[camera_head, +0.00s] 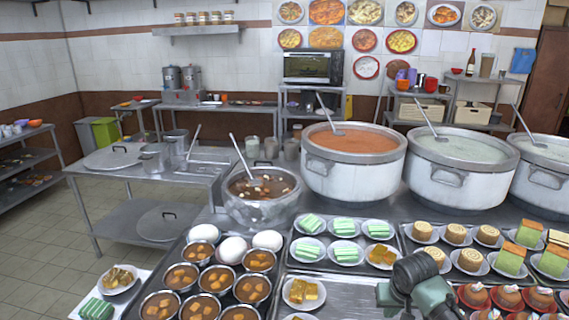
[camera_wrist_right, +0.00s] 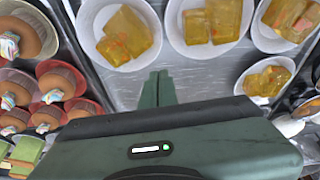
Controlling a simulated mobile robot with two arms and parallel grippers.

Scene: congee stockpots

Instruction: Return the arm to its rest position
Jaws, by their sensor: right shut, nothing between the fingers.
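My right gripper (camera_head: 412,285) shows at the lower right of the head view, above the trays of small dishes. In the right wrist view its dark green fingers (camera_wrist_right: 158,88) are together, with nothing between them. Below it in that view are white plates of yellow cake pieces (camera_wrist_right: 128,38) and red cups holding brown desserts (camera_wrist_right: 62,82). My left gripper is not in view.
Large pots of orange (camera_head: 352,165) and pale congee (camera_head: 459,170) stand behind the trays, with ladles sticking up. A smaller steel pot (camera_head: 262,205) stands left of them. Metal bowls of brown food (camera_head: 200,280) crowd the front. Open floor (camera_head: 45,235) lies at the left.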

